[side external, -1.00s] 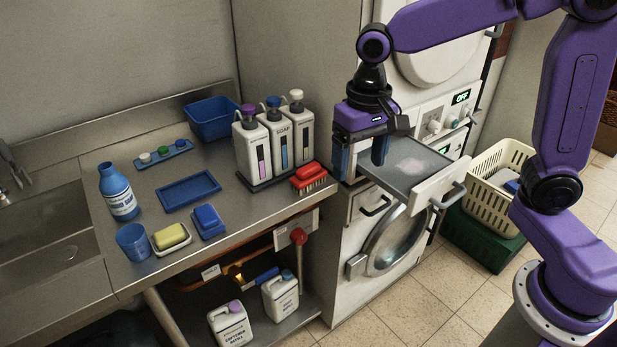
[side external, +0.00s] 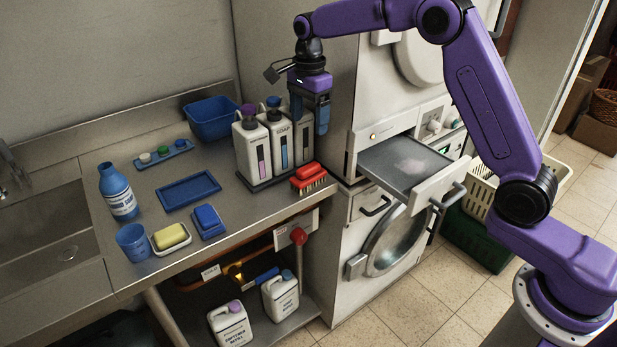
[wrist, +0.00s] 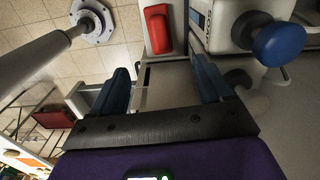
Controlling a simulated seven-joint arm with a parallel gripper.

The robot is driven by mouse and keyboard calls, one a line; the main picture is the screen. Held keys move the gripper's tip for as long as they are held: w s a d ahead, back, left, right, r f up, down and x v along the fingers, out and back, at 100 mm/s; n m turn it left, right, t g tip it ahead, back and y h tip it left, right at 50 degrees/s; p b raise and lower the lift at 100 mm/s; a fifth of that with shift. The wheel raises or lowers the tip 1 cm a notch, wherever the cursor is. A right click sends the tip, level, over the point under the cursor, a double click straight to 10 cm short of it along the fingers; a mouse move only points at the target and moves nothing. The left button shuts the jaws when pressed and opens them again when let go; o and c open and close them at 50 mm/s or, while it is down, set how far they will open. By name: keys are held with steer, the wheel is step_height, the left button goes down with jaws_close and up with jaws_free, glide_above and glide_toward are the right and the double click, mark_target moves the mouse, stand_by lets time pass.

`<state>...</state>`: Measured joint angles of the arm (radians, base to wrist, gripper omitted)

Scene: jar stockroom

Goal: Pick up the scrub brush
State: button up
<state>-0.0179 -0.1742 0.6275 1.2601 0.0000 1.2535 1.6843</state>
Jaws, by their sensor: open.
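The scrub brush (side external: 309,178) has a red handle on a red block with pale bristles. It lies at the right front edge of the steel counter, beside the pump bottles. In the wrist view the red brush (wrist: 157,28) shows beyond the fingertips, roughly in line with the gap between them. My gripper (side external: 309,116) is open and empty, pointing down, well above the brush and close to the rightmost pump bottle. In the wrist view my gripper (wrist: 161,66) has its blue fingers apart with nothing between them.
Several white pump bottles (side external: 250,150) stand left of the brush; a blue pump top (wrist: 278,44) looms close in the wrist view. An open drawer (side external: 395,165) juts out at right.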

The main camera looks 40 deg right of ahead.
mark_target(309, 166)
step_height(309, 166, down, 17)
steer(key=shift+d+r, duration=0.1)
stand_by(0.6)
steer(key=c, duration=1.1)
